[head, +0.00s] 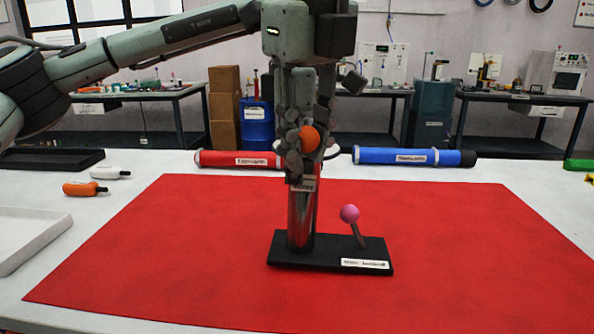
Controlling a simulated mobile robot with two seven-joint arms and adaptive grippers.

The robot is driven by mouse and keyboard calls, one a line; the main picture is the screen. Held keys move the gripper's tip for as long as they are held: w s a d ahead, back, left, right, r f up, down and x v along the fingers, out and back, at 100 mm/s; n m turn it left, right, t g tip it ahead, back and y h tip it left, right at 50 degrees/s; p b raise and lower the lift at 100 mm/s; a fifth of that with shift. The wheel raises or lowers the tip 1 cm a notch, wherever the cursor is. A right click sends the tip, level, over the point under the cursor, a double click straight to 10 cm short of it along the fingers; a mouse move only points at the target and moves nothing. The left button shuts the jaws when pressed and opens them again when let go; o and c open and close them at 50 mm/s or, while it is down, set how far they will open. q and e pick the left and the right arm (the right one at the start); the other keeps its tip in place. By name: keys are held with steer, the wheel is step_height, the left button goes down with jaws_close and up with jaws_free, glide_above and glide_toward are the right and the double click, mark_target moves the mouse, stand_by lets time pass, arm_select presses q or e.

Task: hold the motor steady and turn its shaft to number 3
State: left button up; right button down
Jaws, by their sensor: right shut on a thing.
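The motor (301,220) is an upright metallic cylinder with a label near its top. It stands on a black base (330,262), which carries a pink ball on a tilted rod (350,214). My right gripper (302,148) points down over the motor's top and is shut around the shaft end, beside an orange ball (309,138). The fingers hide most of the shaft and its exact contact. A pale disc edge (333,152) shows behind the fingers; no numbers can be read. An arm comes in from the left; I cannot make out a separate left gripper.
The base stands on a red mat (180,260). A red tube (236,159) and a blue tube (414,157) lie behind it. At left are orange (84,189) and white (108,173) handled items and a white tray (30,232). The mat's left and right parts are clear.

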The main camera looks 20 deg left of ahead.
steer(key=c, duration=2.1)
jaws_free()
steer(key=shift+s+a+m, duration=0.25)
steer(key=shift+a+m, duration=0.55)
steer(key=shift+a, duration=0.2)
steer(key=shift+o, duration=0.3)
steer(key=shift+f, duration=0.1)
steer(key=shift+w, duration=0.1)
steer(key=o, duration=1.1)
steer(key=shift+w+d, duration=0.1)
steer(key=r, duration=0.5)
steer(key=s+r, duration=0.1)
steer(key=r, duration=0.1)
steer(key=shift+s+d+r, duration=0.1)
steer(key=shift+d+r, duration=0.1)
steer(key=shift+r, duration=0.05)
